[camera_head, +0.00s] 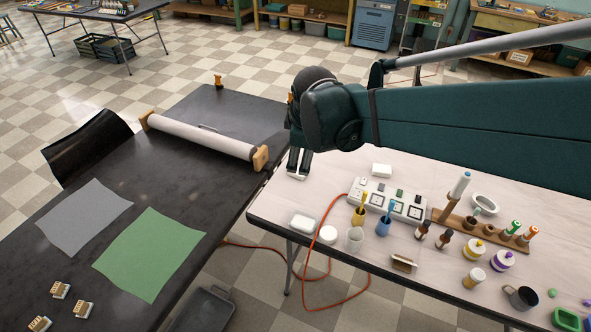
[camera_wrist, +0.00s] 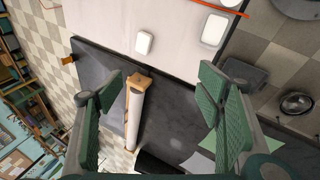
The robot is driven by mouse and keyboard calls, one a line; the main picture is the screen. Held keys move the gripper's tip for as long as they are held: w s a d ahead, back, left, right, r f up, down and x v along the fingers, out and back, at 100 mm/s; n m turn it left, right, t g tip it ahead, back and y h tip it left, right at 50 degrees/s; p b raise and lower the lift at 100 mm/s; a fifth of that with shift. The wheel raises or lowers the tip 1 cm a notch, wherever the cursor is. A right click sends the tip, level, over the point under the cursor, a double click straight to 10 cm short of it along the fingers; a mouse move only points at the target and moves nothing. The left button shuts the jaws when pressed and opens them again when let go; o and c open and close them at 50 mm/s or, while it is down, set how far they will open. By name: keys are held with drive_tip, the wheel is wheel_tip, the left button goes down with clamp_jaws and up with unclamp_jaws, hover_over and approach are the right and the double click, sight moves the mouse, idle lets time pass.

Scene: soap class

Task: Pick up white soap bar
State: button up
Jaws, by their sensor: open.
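A small white block (camera_wrist: 144,43), shaped like a soap bar, lies on the light tabletop near its corner in the wrist view. In the head view a white piece at my fingertips (camera_head: 297,177) appears to be this block, partly hidden. A larger white rounded bar or dish (camera_wrist: 214,30) lies to its right; it shows at the table's left edge in the head view (camera_head: 303,222). Another white block (camera_head: 381,169) lies farther right. I cannot tell for sure which is the soap. My gripper (camera_head: 298,166) is open and empty above the table's left edge; its fingers (camera_wrist: 150,87) are spread wide.
An orange cable (camera_head: 331,208) crosses the light table. A white power unit (camera_head: 398,203), cups and a wooden rack (camera_head: 480,232) stand right of it. A dark table (camera_head: 165,200) with a roller (camera_head: 203,137) is on the left. The light table's back left is mostly clear.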

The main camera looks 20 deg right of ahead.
drive_tip(key=w+d+f+n+g, duration=0.1)
drive_tip(key=w+d+f+n, duration=0.1)
drive_tip(key=w+f+n, duration=0.7)
drive_tip(key=n+g+h+b, duration=0.1)
drive_tip(key=n+g, duration=0.1)
drive_tip(key=n, duration=0.3)
approach(298, 170)
drive_tip(key=shift+a+f+n, duration=0.15)
drive_tip(key=shift+f+n, duration=0.15)
drive_tip(key=shift+f, duration=0.1)
drive_tip(key=shift+f, duration=0.1)
drive_tip(key=shift+b+x, duration=0.35)
drive_tip(key=shift+x, duration=0.85)
drive_tip(key=shift+b+x, duration=0.85)
drive_tip(key=shift+x, duration=1.75)
drive_tip(key=shift+w, duration=0.1)
